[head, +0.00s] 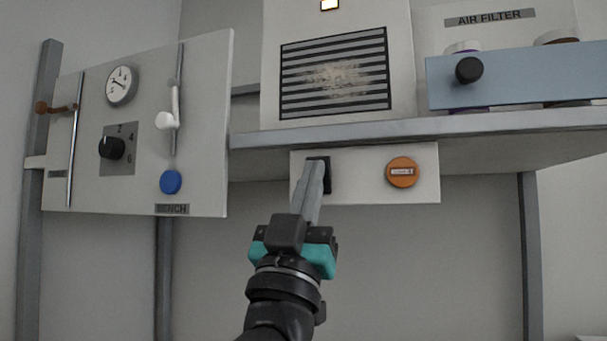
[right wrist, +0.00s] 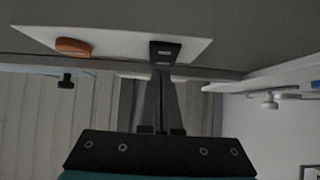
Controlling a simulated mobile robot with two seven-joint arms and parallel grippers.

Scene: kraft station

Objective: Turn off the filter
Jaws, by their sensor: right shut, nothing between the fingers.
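Below the shelf hangs a white switch panel (head: 370,190) with a black rocker switch (head: 326,173) and an orange round button (head: 402,172). My right gripper (head: 318,168) is shut and empty, its fingertips over the black switch and hiding part of it. In the right wrist view the fingertips (right wrist: 161,73) reach the lower edge of the black switch (right wrist: 165,51); whether they touch cannot be told. My left gripper is out of view.
A bench panel (head: 205,130) at left carries a gauge (head: 122,86), a black knob (head: 112,148), a blue button (head: 171,182) and lever handles. A blue-grey bar with a black knob (head: 469,70) sits at upper right on the shelf (head: 480,123). The space below the shelf is open.

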